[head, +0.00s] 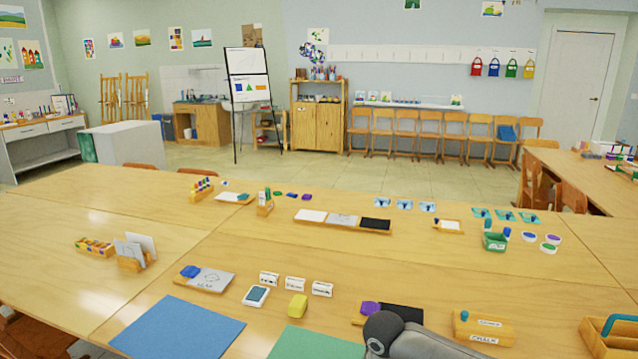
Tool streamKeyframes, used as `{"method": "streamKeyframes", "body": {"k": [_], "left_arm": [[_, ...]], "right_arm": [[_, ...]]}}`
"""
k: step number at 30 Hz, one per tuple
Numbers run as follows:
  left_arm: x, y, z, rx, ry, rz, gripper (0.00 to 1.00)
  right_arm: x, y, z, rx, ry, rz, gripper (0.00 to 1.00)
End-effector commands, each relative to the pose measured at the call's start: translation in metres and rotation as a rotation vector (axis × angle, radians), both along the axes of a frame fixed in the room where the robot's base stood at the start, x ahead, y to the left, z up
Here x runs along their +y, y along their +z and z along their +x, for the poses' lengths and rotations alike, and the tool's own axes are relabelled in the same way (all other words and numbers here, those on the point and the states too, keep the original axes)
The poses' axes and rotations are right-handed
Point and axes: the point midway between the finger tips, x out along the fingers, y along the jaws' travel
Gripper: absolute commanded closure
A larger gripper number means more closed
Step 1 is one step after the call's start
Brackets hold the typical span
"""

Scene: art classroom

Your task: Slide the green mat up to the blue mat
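The blue mat (178,326) lies flat on the near table at the bottom left of the head view. The green mat (315,345) lies to its right, cut off by the bottom edge of the picture. A strip of bare wood separates the two mats. A grey link of one of my arms shows at the bottom right, to the right of the green mat. Neither of my grippers shows, so I cannot see whether they are open or shut.
Beyond the mats stand a yellow block (297,306), a small white-framed box (256,296) and a tray with a blue eraser (190,271). A wooden chalk box (483,328) sits at right. The table (120,280) left of the blue mat is clear.

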Motion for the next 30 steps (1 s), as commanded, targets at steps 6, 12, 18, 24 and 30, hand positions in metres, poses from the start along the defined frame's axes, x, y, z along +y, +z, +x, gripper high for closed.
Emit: {"method": "streamKeyframes", "body": {"k": [6,12,18,24,30], "left_arm": [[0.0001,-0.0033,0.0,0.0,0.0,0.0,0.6],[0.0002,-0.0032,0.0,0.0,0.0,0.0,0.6],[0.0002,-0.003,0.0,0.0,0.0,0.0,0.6],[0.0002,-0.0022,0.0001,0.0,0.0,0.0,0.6],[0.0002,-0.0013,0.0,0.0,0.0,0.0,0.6]], "right_arm": [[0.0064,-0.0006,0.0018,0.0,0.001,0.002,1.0],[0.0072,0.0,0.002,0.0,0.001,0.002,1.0],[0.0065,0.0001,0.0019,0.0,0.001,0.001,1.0],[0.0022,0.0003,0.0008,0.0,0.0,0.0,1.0],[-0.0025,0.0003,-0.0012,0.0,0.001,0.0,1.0]]}}
